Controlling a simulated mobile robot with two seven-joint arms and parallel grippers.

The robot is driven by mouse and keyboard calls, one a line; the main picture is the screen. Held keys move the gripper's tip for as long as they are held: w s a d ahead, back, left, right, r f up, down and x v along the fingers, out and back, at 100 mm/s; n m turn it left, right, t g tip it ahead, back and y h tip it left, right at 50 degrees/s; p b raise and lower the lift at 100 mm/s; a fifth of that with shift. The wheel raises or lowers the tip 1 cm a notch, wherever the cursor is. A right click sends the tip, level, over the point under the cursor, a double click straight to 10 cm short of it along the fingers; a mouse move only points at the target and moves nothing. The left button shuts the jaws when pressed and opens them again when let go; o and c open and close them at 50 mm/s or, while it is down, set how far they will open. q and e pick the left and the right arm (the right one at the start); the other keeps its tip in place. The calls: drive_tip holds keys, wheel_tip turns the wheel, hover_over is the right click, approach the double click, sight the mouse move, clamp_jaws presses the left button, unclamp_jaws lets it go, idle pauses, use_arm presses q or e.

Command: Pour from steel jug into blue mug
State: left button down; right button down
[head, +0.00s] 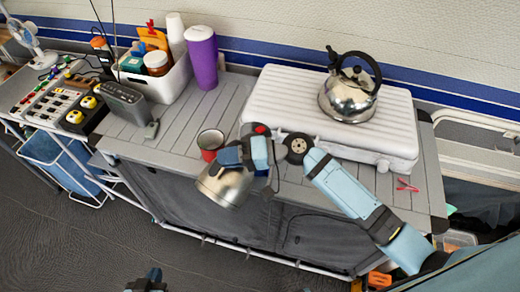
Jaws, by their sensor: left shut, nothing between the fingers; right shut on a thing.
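The steel jug (226,188) is in my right gripper (233,157), which is shut on it. The jug looks tilted and appears just in front of the counter's front edge. Its opening is not clear to see. A small mug (210,139) stands upright on the counter, just behind the jug and the gripper fingers. Its outside looks red, not blue, with a greyish inside; its lower part is partly covered. I see no blue mug. My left gripper (148,281) is shut and empty at the bottom edge, low in front of the counter.
A kettle (349,98) stands on a white ribbed case (290,95) at right. A purple tumbler (202,58), a white bin (168,82) of bottles and a grey radio (124,101) stand behind and left. Red pliers (406,185) lie at right. Bare counter (178,135) lies left of the mug.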

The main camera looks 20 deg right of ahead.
drive_tip(key=shift+s+a+f+n+h, duration=0.2)
drive_tip(key=shift+a+f+n+h, duration=0.1)
drive_tip(key=shift+a+h, duration=0.1)
drive_tip(key=shift+d, duration=0.1)
idle(0.6)
idle(0.6)
